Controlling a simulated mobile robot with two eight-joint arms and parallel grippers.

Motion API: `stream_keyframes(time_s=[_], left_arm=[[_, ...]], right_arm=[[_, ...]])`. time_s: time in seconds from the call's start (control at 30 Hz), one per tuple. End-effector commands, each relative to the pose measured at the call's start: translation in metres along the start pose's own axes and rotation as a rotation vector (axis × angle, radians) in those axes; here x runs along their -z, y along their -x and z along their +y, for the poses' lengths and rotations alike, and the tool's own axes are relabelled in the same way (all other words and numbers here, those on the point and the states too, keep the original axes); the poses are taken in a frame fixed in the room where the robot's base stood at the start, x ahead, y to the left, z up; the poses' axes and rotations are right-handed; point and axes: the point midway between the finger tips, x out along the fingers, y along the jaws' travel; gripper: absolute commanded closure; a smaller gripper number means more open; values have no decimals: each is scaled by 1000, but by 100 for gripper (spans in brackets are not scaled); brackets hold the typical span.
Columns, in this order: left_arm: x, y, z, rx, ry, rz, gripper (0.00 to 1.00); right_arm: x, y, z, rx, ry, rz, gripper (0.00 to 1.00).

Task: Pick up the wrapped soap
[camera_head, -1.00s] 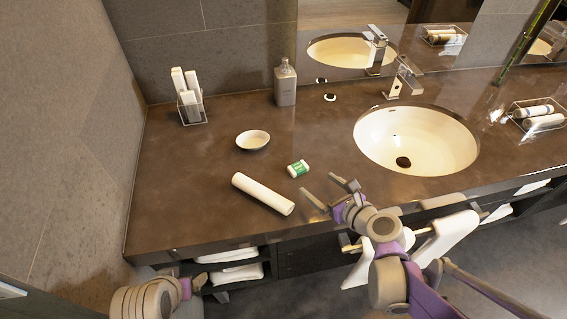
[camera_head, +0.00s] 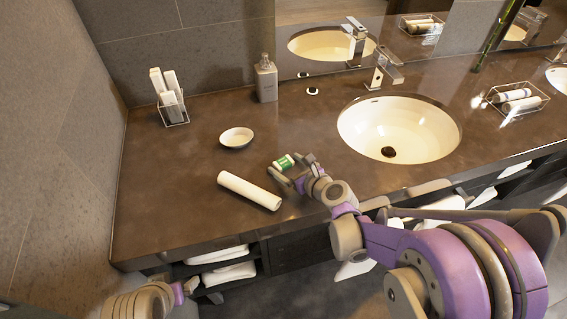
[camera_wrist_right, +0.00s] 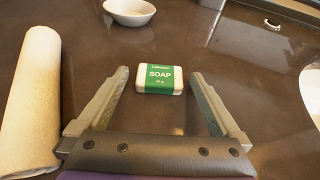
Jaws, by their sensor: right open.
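The wrapped soap (camera_head: 284,162) is a small white bar with a green band, lying flat on the brown counter. In the right wrist view the soap (camera_wrist_right: 159,79) shows its printed label and lies just beyond and between the two fingertips. My right gripper (camera_head: 292,172) is open and empty, low over the counter beside the soap; its spread fingers also show in the right wrist view (camera_wrist_right: 158,80). My left gripper (camera_head: 190,286) is at the lower left edge, below the counter front; its jaws are too small to read.
A rolled white towel (camera_head: 249,190) lies just left of my right gripper. A small white dish (camera_head: 236,138) stands behind it. A bottle (camera_head: 265,79), the basin (camera_head: 398,128) and a holder with white rolls (camera_head: 172,108) stand farther off. The counter's left part is clear.

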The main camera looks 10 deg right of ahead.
Motion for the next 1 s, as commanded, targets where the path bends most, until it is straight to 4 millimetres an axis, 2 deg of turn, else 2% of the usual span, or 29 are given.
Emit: stream_keyframes(time_s=[0.2,0.6,0.67,1.0], left_arm=[[0,0,0,0,0,0,12],[0,0,0,0,0,0,12],[0,0,0,0,0,0,12],[1,1,0,0,0,1,12]], right_arm=[[0,0,0,0,0,0,0],[0,0,0,1,0,0,72],[0,0,0,1,0,0,81],[-6,2,0,1,0,0,82]])
